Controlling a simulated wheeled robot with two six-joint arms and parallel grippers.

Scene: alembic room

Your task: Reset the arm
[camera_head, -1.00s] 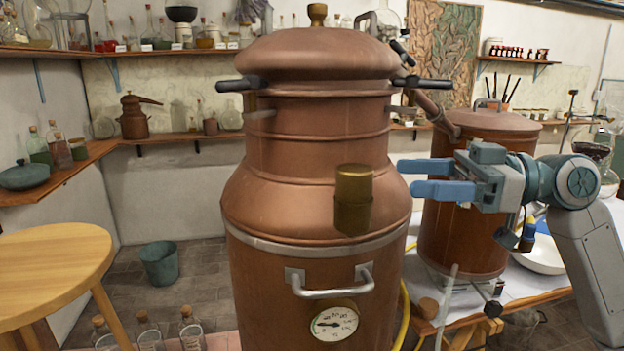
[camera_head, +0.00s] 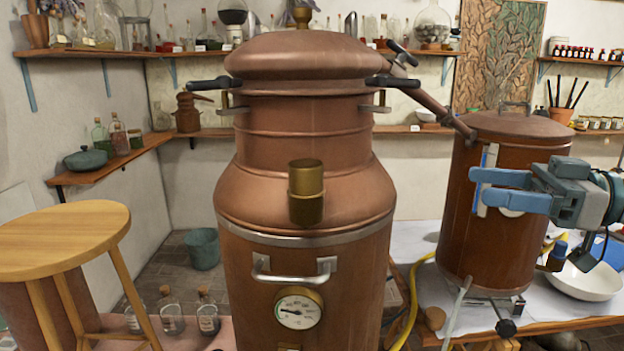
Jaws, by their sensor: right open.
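My right gripper (camera_head: 480,187) comes in from the right edge. Its two blue fingers point left and are apart, with nothing between them. It hangs in front of the smaller copper vessel (camera_head: 459,230) on the table, covering part of that vessel's side. The large copper still (camera_head: 300,180) stands to its left in the middle of the view, with a clear gap between the still and the fingertips. My left gripper is not in view.
A wooden stool (camera_head: 60,235) stands at the left. Glass bottles (camera_head: 172,315) stand low beside it. A white bowl (camera_head: 590,280) sits on the table (camera_head: 412,245) at the right. A yellow hose (camera_head: 413,300) hangs beside the still. Shelves with glassware line the walls.

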